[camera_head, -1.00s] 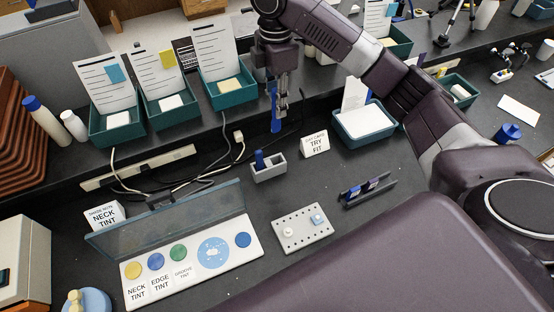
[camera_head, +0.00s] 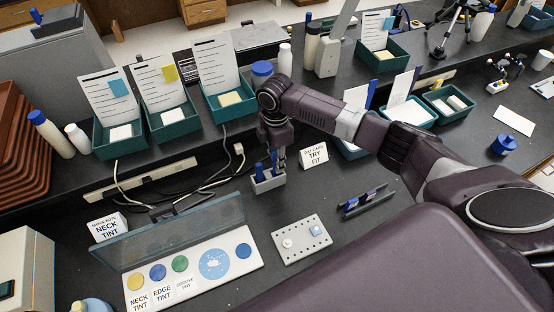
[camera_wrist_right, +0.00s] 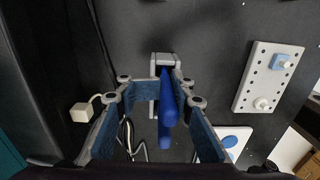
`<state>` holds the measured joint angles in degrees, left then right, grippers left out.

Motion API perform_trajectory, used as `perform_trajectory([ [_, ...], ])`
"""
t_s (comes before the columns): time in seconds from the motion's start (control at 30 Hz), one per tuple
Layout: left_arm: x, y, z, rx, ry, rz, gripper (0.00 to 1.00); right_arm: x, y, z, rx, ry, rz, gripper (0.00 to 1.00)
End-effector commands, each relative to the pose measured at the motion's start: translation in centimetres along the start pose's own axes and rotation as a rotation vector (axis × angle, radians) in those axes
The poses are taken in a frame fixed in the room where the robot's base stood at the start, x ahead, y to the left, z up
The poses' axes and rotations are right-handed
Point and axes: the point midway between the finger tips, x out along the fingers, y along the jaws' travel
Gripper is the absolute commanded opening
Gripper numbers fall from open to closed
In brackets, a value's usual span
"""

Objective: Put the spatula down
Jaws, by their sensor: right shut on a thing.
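My right gripper (camera_head: 279,158) hangs fingers-down at the small grey holder (camera_head: 268,184) on the lower bench. It is shut on the blue spatula (camera_head: 273,159), which is upright at the holder's right part. Another blue tool (camera_head: 259,170) stands in the holder's left part. In the right wrist view, blue (camera_wrist_right: 167,110) shows between the fingers, with the grey holder (camera_wrist_right: 163,59) beyond them. I cannot tell whether the spatula's lower end rests on the holder's floor. My left gripper is not in view.
A "try fit" card (camera_head: 313,155) stands just right of the holder. A pegged plate (camera_head: 302,239) and a dark rack (camera_head: 365,199) lie nearer. The tint case (camera_head: 250,262) is at front left. Cables (camera_head: 200,187) run behind. Green trays (camera_head: 230,106) line the raised shelf.

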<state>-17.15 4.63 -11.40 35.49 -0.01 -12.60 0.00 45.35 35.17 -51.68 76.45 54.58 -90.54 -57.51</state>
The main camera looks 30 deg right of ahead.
Motion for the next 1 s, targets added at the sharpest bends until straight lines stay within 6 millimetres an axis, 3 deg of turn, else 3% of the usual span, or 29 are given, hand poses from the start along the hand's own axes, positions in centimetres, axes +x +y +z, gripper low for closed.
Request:
perform_trajectory([
  [0.2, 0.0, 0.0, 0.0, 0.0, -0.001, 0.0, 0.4, 0.2, 0.0, 0.0, 0.0, 0.0, 0.001, 0.0],
  [0.23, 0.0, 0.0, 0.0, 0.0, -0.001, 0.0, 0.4, 0.2, 0.0, 0.0, 0.0, 0.0, 0.0, 0.23],
  [0.47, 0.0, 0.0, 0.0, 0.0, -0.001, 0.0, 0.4, 0.2, 0.0, 0.0, 0.0, 0.0, 0.0, 0.48],
  [0.77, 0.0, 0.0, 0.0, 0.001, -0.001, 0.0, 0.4, 0.0, 0.1, 0.0, 0.0, 0.0, 0.001, 0.48],
  [1.0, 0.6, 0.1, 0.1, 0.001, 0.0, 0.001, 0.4, -3.2, 0.2, 0.1, -0.001, 0.0, 0.007, 0.48],
])
